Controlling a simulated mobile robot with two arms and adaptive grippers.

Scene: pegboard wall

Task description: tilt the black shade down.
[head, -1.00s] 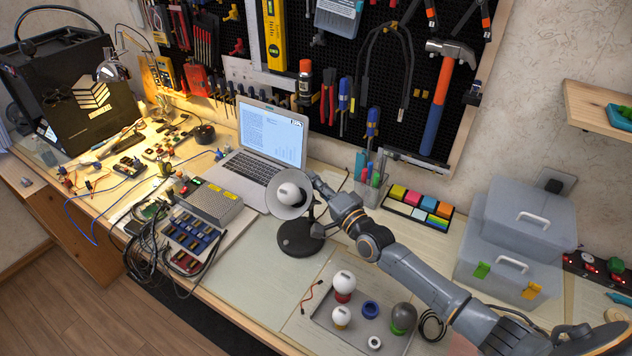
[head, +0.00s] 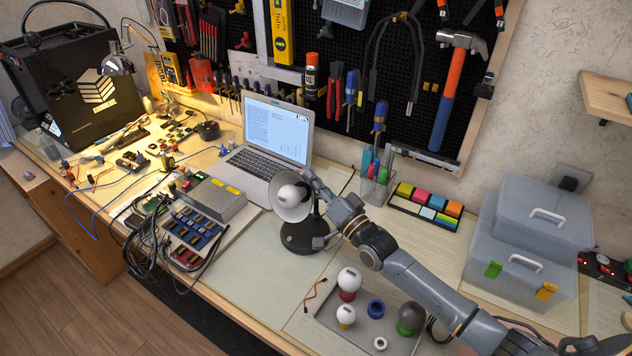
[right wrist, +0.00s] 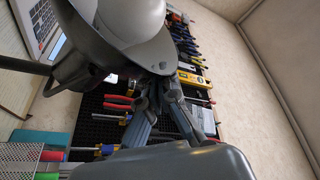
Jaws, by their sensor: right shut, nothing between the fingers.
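The desk lamp has a shade (head: 291,203) with a pale inside and a white bulb (head: 290,195), and a round black base (head: 300,236). The shade's open side faces forward, towards my head camera. In the right wrist view the dark shade (right wrist: 90,65) fills the upper left, with the bulb (right wrist: 130,15) above its rim. My right gripper (head: 314,181) is at the shade's upper right edge. In the right wrist view its fingers (right wrist: 162,90) are together and empty, close to the rim; I cannot tell whether they touch it. My left gripper is not in view.
A laptop (head: 268,150) stands behind the lamp. A tray (head: 374,333) with bulbs lies in front, under my right arm. A pen holder (head: 376,188) and sticky notes (head: 425,205) are behind the arm. Clear boxes (head: 535,225) stand at the right. Another lamp (head: 117,65) is far left.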

